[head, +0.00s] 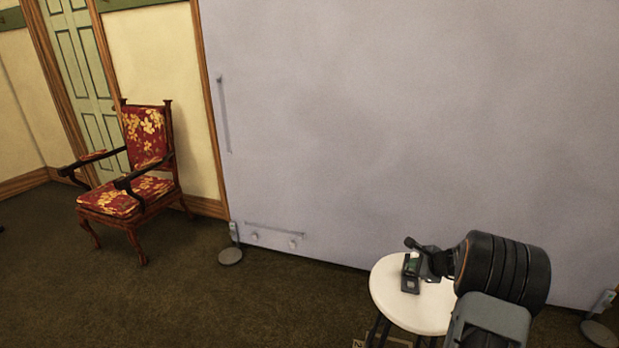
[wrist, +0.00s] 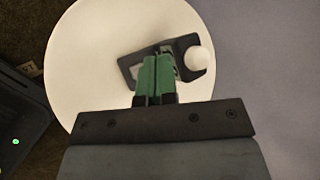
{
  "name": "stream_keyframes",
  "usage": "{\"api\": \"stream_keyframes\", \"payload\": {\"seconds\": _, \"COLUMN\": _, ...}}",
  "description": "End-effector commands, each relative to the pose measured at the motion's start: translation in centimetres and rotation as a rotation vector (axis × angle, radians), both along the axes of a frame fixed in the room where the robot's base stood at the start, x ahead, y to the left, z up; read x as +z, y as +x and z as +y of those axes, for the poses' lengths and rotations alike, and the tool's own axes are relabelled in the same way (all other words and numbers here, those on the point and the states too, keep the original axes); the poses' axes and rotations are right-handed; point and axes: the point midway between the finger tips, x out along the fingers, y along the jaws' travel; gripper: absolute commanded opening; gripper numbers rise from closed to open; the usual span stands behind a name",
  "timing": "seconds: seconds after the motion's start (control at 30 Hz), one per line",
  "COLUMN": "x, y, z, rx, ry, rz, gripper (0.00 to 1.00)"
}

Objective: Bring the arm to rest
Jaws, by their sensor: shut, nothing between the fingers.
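My gripper (head: 414,261) is over the round white stool (head: 385,290) at the lower right of the head view. In the wrist view its two green fingers (wrist: 158,66) are together, with nothing between them. A small dark object (head: 410,284) is on the stool top, close under or beside the fingertips. In the wrist view this object (wrist: 127,66) shows a white round part at its right end. The fingers hide its middle, and I cannot tell whether they touch it.
A large grey panel (head: 400,120) stands behind the stool, with feet on the floor (head: 231,256). A red floral armchair (head: 125,195) stands at the left near a green door (head: 78,60). The carpet (head: 150,300) between chair and stool is clear.

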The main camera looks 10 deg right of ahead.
Motion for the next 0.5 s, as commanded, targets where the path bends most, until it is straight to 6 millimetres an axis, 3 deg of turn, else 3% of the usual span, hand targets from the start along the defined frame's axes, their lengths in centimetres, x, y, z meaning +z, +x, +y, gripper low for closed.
{"api": "stream_keyframes", "payload": {"seconds": 0.13, "x": -2.2, "y": -2.4, "z": 1.8, "rx": 0.171, "ry": -0.064, "rz": 0.071, "gripper": 0.00}}
{"api": "stream_keyframes", "payload": {"seconds": 0.2, "x": -2.2, "y": -4.5, "z": 3.4, "rx": 0.302, "ry": -0.118, "rz": 0.113, "gripper": 0.00}}
{"api": "stream_keyframes", "payload": {"seconds": 0.37, "x": 3.2, "y": -9.5, "z": 9.7, "rx": 0.721, "ry": -0.309, "rz": 0.183, "gripper": 0.00}}
{"api": "stream_keyframes", "payload": {"seconds": 0.5, "x": 9.4, "y": -14.2, "z": 14.9, "rx": 1.088, "ry": -0.503, "rz": 0.219, "gripper": 0.00}}
